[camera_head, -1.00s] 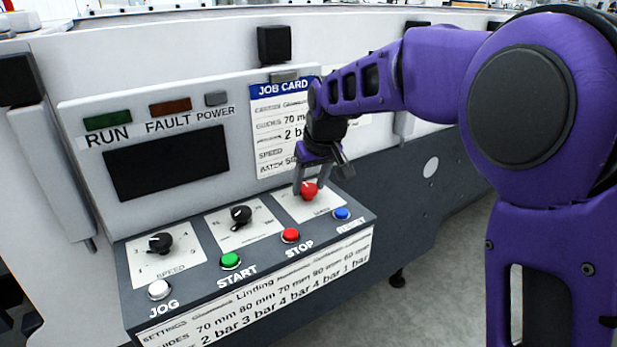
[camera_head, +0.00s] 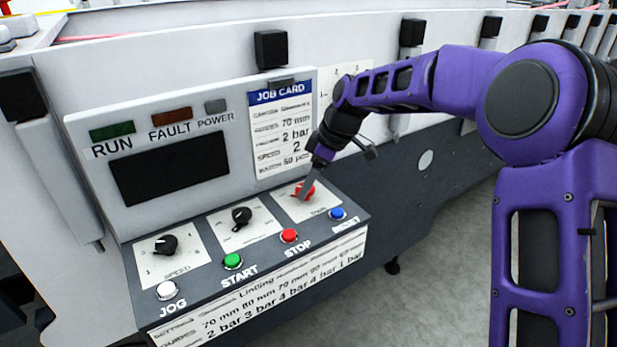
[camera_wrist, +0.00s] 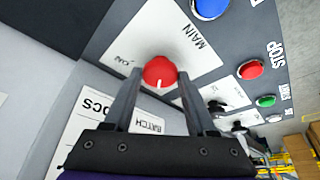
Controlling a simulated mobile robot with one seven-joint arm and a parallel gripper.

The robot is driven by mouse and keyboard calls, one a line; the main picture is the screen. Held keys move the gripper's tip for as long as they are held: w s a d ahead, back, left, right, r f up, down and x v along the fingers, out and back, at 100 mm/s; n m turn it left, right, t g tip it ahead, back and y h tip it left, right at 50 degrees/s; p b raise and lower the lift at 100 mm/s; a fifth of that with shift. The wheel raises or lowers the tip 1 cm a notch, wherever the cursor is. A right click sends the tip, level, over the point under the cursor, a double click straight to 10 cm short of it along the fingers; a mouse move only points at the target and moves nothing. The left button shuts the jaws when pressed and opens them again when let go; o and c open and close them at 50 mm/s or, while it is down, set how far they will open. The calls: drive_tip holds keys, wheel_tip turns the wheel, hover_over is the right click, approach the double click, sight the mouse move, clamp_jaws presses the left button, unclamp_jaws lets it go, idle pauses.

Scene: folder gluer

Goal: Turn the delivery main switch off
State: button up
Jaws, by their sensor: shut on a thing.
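The main switch is a red round knob (camera_head: 304,190) on a white plate at the right end of the sloped control panel. In the wrist view the red knob (camera_wrist: 160,72) has a white mark on its lower edge, and "MAIN" is printed on its plate. My gripper (camera_head: 306,190) reaches down to the knob from the upper right. In the wrist view its two fingers (camera_wrist: 160,80) stand on either side of the knob, shut on it. The POWER lamp (camera_head: 215,106) on the upright panel is grey, and the display (camera_head: 170,168) is dark.
Beside the knob are the blue RESET button (camera_head: 338,214) and the red STOP button (camera_head: 289,236). A black selector (camera_head: 241,216), the green START button (camera_head: 233,261), the SPEED knob (camera_head: 166,245) and the white JOG button (camera_head: 167,290) lie leftward. The job card (camera_head: 281,130) stands behind my gripper.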

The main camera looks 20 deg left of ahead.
drive_tip(key=shift+n, duration=0.5)
drive_tip(key=o, duration=1.3)
drive_tip(key=shift+o, duration=0.2)
drive_tip(key=p+v, duration=0.1)
drive_tip(key=v, duration=1.6)
drive_tip(key=shift+w+r, duration=0.25)
drive_tip(key=shift+w, duration=0.1)
